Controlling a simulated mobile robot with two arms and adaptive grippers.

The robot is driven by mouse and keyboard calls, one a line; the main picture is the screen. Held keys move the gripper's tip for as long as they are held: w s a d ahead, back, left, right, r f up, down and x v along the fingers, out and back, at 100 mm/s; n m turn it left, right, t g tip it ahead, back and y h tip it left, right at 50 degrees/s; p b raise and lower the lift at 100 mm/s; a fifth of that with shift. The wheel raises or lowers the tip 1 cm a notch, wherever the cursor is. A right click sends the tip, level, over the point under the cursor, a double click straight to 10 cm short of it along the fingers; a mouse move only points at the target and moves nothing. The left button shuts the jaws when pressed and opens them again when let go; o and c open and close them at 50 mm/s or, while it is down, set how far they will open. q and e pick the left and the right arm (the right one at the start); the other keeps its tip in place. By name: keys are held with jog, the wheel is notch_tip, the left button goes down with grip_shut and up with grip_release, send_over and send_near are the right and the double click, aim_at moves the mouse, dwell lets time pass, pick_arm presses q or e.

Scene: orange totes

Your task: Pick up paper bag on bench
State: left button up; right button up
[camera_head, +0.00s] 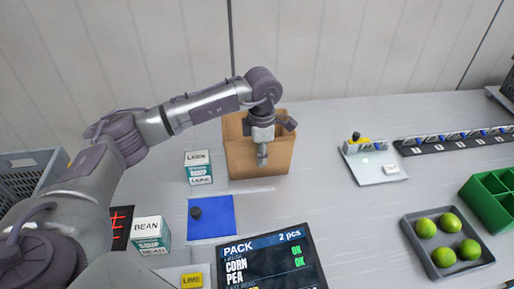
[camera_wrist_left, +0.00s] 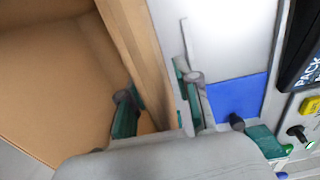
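The brown paper bag (camera_head: 240,161) stands open-topped and upright on the grey bench (camera_head: 320,190), near the wall. My left gripper (camera_head: 262,155) points down at the bag's front side. In the left wrist view the bag (camera_wrist_left: 50,80) fills the left side. There my left gripper (camera_wrist_left: 160,98) is open, with one finger inside the bag and the other outside it. The bag's front wall runs between the fingers, and a gap shows by the outer finger. The lower parts of the fingers are partly hidden by the gripper body. My right gripper is not in view.
A display screen (camera_head: 262,262) is at the front. A tray of limes (camera_head: 483,262) and a green crate (camera_head: 490,200) are right.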

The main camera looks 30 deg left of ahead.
pick_arm(q)
grip_shut()
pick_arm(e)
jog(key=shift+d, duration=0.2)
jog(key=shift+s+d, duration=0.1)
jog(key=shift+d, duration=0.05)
pick_arm(q)
jog(key=shift+r, duration=0.15)
